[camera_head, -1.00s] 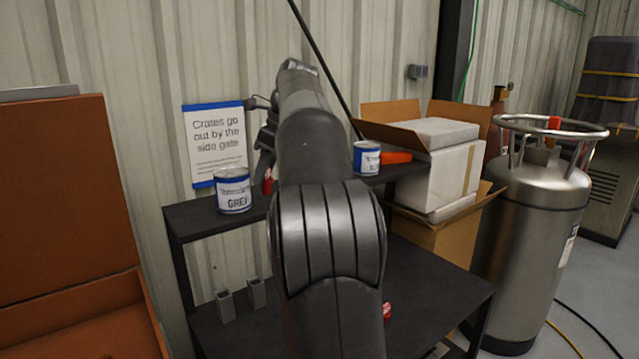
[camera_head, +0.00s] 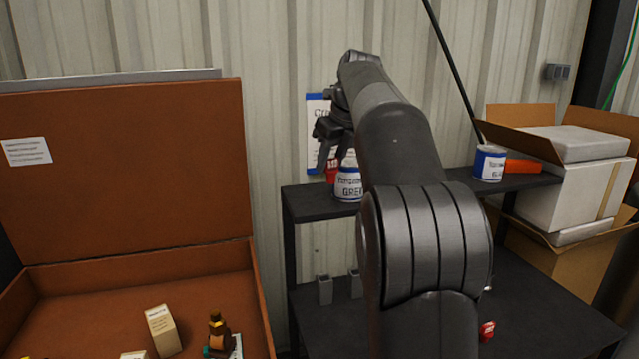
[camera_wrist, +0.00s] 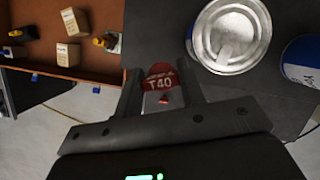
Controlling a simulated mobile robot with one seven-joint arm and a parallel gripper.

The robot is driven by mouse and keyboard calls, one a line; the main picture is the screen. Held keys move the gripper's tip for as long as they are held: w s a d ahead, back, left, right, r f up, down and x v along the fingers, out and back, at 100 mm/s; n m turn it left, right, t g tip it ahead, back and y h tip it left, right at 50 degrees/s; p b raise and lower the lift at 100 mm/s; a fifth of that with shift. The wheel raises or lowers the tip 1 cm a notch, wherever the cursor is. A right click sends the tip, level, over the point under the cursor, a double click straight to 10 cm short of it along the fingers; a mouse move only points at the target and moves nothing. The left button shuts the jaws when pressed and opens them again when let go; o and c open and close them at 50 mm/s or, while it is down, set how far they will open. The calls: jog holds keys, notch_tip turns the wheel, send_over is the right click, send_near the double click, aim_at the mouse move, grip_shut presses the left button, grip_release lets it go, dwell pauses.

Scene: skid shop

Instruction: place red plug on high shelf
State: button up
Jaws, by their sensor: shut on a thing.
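My gripper (camera_wrist: 162,92) is shut on a red plug (camera_wrist: 161,76) marked "T40", gripped between its two fingers in the wrist view. In the head view my gripper (camera_head: 330,150) and the red plug (camera_head: 332,173) are near the left end of the black high shelf (camera_head: 302,207), partly hidden by my arm. The plug is close to the left of a blue and white can (camera_head: 348,186); contact with the shelf cannot be told. The shelf top (camera_wrist: 150,30) also shows in the wrist view.
A second can (camera_head: 489,163) and an orange object (camera_head: 522,166) stand at the shelf's right. Grey square tubes (camera_head: 324,290) and a red object (camera_head: 487,331) are on the lower level. An open brown case (camera_head: 125,255) is at left, cardboard boxes (camera_head: 575,260) at right.

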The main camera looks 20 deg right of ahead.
jog(key=w+a+f, duration=0.2)
jog(key=a, duration=0.1)
jog(key=shift+w+a+f, duration=0.1)
jog(key=shift+w+f, duration=0.05)
jog(key=shift+f, duration=2.05)
jog(key=shift+f, duration=0.1)
jog(key=o, duration=1)
